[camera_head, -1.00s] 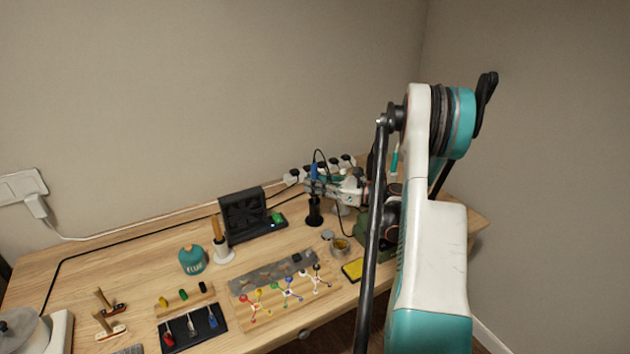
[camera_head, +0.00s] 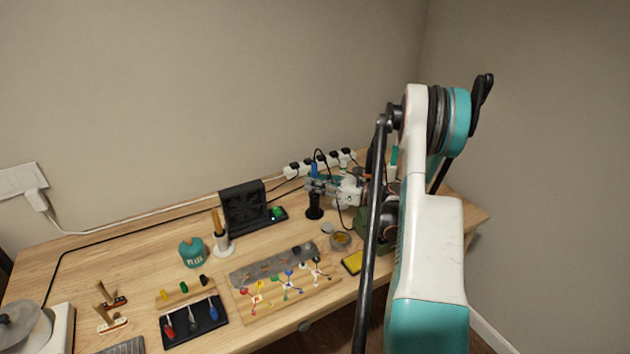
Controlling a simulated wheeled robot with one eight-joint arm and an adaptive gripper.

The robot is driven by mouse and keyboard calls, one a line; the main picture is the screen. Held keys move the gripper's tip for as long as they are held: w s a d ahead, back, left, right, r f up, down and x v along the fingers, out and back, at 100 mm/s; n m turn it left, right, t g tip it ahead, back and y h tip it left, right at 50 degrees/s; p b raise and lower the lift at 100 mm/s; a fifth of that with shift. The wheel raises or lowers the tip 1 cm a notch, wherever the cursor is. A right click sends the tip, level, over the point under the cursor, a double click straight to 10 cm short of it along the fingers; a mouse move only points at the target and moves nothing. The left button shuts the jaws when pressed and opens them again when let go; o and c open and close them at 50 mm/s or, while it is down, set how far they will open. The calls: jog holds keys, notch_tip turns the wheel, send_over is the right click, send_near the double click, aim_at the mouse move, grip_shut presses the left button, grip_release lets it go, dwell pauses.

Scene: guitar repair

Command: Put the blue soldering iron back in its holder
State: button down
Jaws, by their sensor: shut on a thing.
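The blue soldering iron (camera_head: 315,170) stands roughly upright near the back right of the workbench, with its black cable looping from its top. My gripper (camera_head: 318,184) is shut on it, reaching in from the right. The black holder (camera_head: 314,207) stands on the bench directly below the iron and gripper. The iron's lower end is hidden by the gripper and holder, so I cannot tell how deep in the holder it sits.
A white power strip (camera_head: 308,168) with black plugs lies behind. A black fan unit (camera_head: 243,208) stands to the left. A small round tin (camera_head: 340,240) and yellow sponge (camera_head: 353,262) are in front. A board with coloured wires (camera_head: 285,290) lies at the front. My arm covers the right side.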

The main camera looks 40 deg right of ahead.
jog(key=c, duration=0.8)
grip_release()
jog(key=shift+r+p, duration=2.7)
jog(key=shift+r, duration=2.85)
